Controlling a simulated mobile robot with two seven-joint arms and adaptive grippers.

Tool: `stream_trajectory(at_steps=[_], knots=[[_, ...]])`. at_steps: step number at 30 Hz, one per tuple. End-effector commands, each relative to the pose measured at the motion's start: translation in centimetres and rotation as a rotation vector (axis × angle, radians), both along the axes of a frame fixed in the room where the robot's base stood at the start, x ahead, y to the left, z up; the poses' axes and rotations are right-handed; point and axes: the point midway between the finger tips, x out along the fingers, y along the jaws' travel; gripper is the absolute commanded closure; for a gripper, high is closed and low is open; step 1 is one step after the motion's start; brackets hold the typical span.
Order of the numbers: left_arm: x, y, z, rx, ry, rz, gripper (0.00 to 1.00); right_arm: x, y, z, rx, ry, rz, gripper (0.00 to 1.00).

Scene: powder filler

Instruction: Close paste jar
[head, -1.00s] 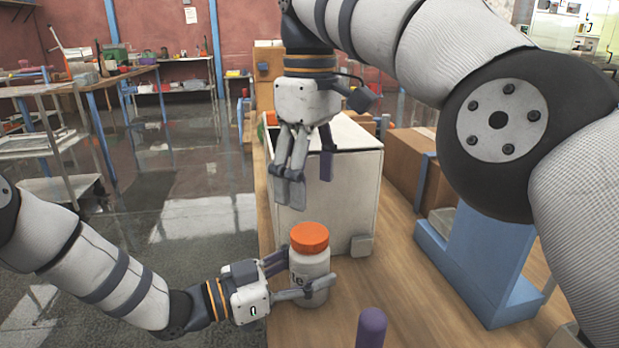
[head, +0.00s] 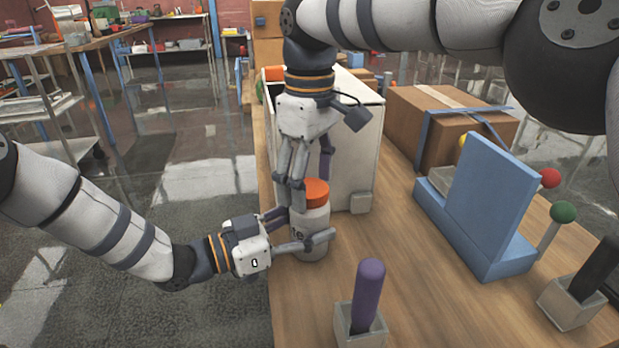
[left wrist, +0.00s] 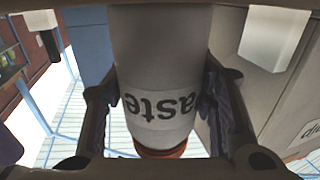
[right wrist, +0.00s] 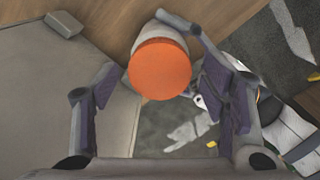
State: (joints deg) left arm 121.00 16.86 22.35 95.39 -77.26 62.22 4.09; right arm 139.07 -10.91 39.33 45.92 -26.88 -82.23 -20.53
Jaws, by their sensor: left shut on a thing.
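The paste jar (head: 312,240) is white with dark lettering and stands upright near the table's left edge. Its orange lid (head: 316,193) sits on top; whether it is tight cannot be told. My left gripper (head: 304,230) is shut around the jar's body from the left, and the left wrist view shows the jar (left wrist: 160,60) between its fingers. My right gripper (head: 302,185) points down at the lid and partly hides it. In the right wrist view, its fingers are spread on either side of the orange lid (right wrist: 160,69), with a gap visible on the left.
A pale box-like container (head: 350,150) stands just behind the jar. A blue stand (head: 490,210) and a cardboard box (head: 435,120) are to the right. A purple-handled tool (head: 368,290) stands in a holder in front. The table between them is clear.

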Motion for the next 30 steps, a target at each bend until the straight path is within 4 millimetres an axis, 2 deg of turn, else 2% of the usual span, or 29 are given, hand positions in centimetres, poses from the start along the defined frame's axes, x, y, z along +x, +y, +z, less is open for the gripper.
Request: stream_trajectory(at_steps=[1,6,7,15,16,18,19,27,30], knots=[[0.03,0.01,0.04,-0.001,0.0,0.001,1.0,-0.01,0.01,0.01,0.0,0.0,0.0,0.42],[0.03,0.01,0.04,-0.001,0.0,0.001,1.0,-0.02,0.01,0.01,0.0,0.0,0.0,0.81],[0.03,0.01,0.04,-0.001,0.0,0.001,1.0,-0.02,0.02,0.01,0.0,0.001,0.0,0.85],[0.04,0.02,0.04,-0.001,0.0,0.001,1.0,-0.07,0.04,-0.03,0.0,0.002,-0.015,0.85],[0.04,0.02,0.04,-0.001,0.0,0.001,1.0,-0.07,0.05,-0.03,-0.001,0.003,-0.015,0.47],[0.04,0.01,0.04,-0.001,0.0,0.001,1.0,-0.07,0.05,-0.03,0.0,0.004,-0.015,0.32],[0.04,0.01,0.04,-0.001,0.0,0.001,1.0,-0.07,0.05,-0.03,-0.001,0.003,-0.015,0.29],[0.04,0.02,0.04,-0.001,0.0,0.001,1.0,-0.02,0.02,0.03,0.0,0.001,-0.015,0.29],[0.03,0.01,0.04,0.0,-0.001,0.001,1.0,0.02,0.02,0.68,-0.001,-0.001,-0.016,0.29]])
